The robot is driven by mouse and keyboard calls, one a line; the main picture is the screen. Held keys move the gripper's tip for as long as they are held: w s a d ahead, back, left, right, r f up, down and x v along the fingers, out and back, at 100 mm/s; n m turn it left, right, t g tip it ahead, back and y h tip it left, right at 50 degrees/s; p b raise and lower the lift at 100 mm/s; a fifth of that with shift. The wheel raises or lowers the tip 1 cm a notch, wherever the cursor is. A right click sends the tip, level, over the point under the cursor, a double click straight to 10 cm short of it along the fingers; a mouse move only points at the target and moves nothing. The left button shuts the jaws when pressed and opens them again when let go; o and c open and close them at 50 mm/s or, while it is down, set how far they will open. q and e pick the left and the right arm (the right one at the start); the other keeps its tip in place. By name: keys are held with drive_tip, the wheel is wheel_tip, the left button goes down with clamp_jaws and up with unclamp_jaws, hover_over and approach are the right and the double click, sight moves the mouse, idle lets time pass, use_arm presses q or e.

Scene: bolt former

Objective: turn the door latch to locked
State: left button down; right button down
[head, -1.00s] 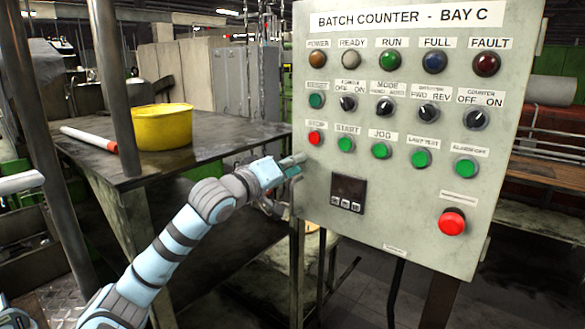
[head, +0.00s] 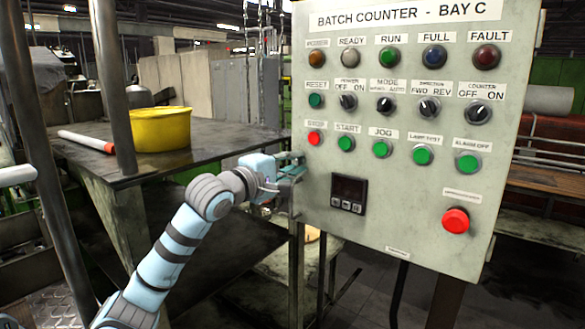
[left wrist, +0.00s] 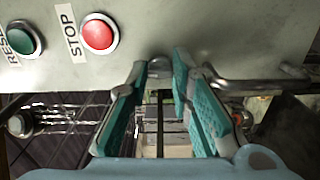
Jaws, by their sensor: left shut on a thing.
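The control cabinet (head: 400,215), labelled "BATCH COUNTER - BAY C", faces me in the head view. My left gripper (head: 293,160) is at its left edge, level with the red STOP button. In the left wrist view, the teal-padded fingers of my left gripper (left wrist: 163,75) are shut on a small grey metal piece at the cabinet's edge, which looks like the door latch (left wrist: 159,66). The fingers hide most of it, so its turned position cannot be told. My right gripper is not in view.
The STOP button (left wrist: 97,34) and a green button (left wrist: 24,38) sit close to the fingers. A bent metal bar (left wrist: 250,85) runs beside them. A dark table (head: 215,150) with a yellow bucket (head: 160,130) stands to the left, behind upright posts (head: 112,80).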

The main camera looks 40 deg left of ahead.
use_arm(q)
drive_tip(key=shift+r, duration=0.1)
idle(0.5)
drive_tip(key=c, duration=1.4)
unclamp_jaws()
drive_tip(key=shift+w, duration=0.1)
